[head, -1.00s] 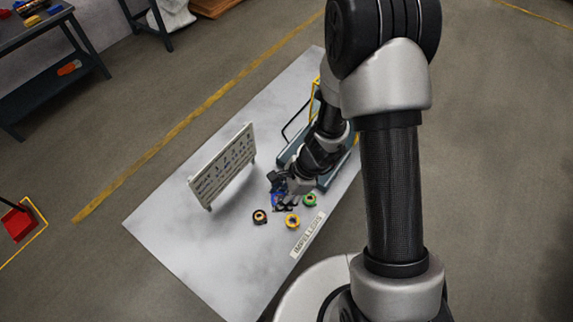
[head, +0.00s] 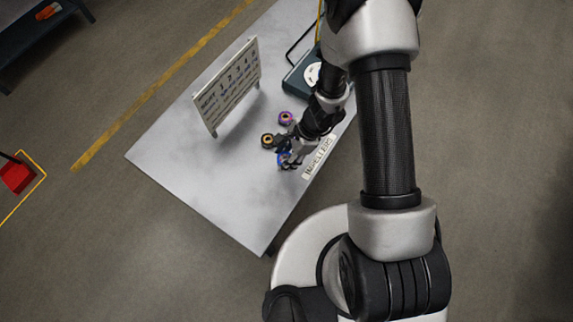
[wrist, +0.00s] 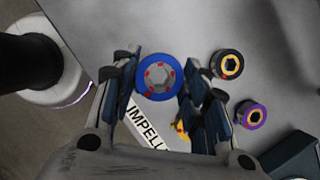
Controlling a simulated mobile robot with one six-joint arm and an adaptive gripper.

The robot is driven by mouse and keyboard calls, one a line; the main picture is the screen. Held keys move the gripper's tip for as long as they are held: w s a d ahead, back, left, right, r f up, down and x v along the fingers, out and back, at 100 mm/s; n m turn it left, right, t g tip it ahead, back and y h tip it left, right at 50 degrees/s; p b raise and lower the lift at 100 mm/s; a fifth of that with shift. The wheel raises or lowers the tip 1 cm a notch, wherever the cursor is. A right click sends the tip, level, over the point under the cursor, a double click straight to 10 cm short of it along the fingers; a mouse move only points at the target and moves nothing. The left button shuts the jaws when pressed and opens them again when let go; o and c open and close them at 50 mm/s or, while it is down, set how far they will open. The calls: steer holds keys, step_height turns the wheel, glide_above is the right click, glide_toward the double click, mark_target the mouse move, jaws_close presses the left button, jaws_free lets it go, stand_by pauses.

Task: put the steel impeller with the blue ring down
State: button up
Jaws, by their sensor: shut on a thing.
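The steel impeller with the blue ring (wrist: 157,77) sits between the two fingers of my gripper (wrist: 157,82) in the wrist view, its face and hex bore towards the camera. My gripper is shut on it. In the head view the blue ring (head: 283,160) shows at the fingertips of my gripper (head: 287,156), low over the grey table (head: 215,200), close to the IMPELLERS label (head: 319,157). Whether the impeller touches the table I cannot tell.
An impeller with a black ring (wrist: 227,64) and one with a purple ring (wrist: 250,113) lie right of my gripper in the wrist view. A yellow one (wrist: 182,131) is partly hidden by a finger. A lettered board (head: 228,87) stands behind. The table's left part is clear.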

steer(key=shift+f+b, duration=1.2)
steer(key=shift+f, duration=2.15)
steer(key=shift+f, duration=0.15)
steer(key=o, duration=1.3)
